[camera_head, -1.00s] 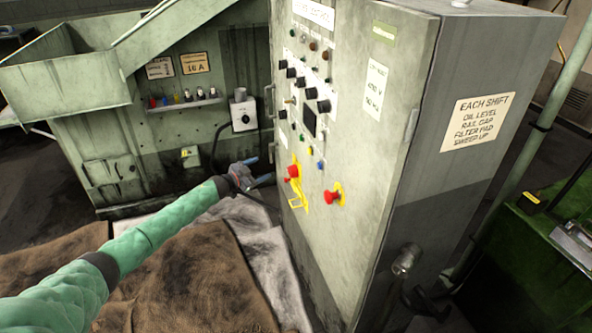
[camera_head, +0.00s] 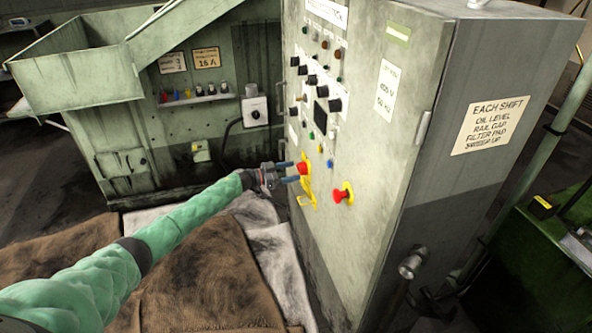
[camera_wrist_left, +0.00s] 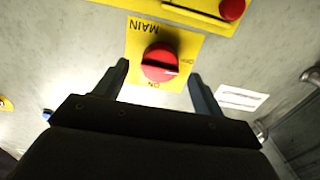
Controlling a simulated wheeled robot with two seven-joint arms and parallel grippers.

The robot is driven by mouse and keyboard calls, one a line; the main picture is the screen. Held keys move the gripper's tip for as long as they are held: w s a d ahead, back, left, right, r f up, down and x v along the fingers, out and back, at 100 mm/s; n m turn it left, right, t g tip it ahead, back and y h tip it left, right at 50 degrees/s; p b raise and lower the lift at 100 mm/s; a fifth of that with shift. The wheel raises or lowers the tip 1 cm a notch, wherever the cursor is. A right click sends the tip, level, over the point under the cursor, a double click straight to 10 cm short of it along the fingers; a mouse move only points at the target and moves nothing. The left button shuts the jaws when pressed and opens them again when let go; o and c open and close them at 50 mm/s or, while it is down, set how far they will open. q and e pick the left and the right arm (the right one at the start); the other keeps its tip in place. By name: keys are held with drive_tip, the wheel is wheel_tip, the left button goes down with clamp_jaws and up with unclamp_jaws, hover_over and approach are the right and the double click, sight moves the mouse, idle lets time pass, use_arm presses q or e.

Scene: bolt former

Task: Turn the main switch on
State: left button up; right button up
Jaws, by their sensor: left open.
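The main switch is a red rotary knob (camera_wrist_left: 158,63) on a yellow plate (camera_wrist_left: 136,46) marked MAIN, ON and OFF, which appears upside down in the left wrist view. The knob's ridge lies roughly across that picture, with its pale mark toward the OFF side. In the head view the red knob (camera_head: 303,168) is on the front of the grey-green cabinet. My left gripper (camera_head: 294,172) is open, facing the panel, with its fingers on either side of the knob. I cannot tell whether they touch it. My right gripper is not in view.
A red mushroom button (camera_head: 341,196) on yellow sits right of the switch. A yellow bracket (camera_head: 308,198) is just below the switch. Brown cloth (camera_head: 200,275) lies on the floor left of the cabinet.

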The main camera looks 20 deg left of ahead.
use_arm(q)
drive_tip(key=shift+x, duration=1.2)
drive_tip(key=shift+c, duration=0.2)
drive_tip(key=shift+w, duration=0.1)
drive_tip(key=c, duration=0.9)
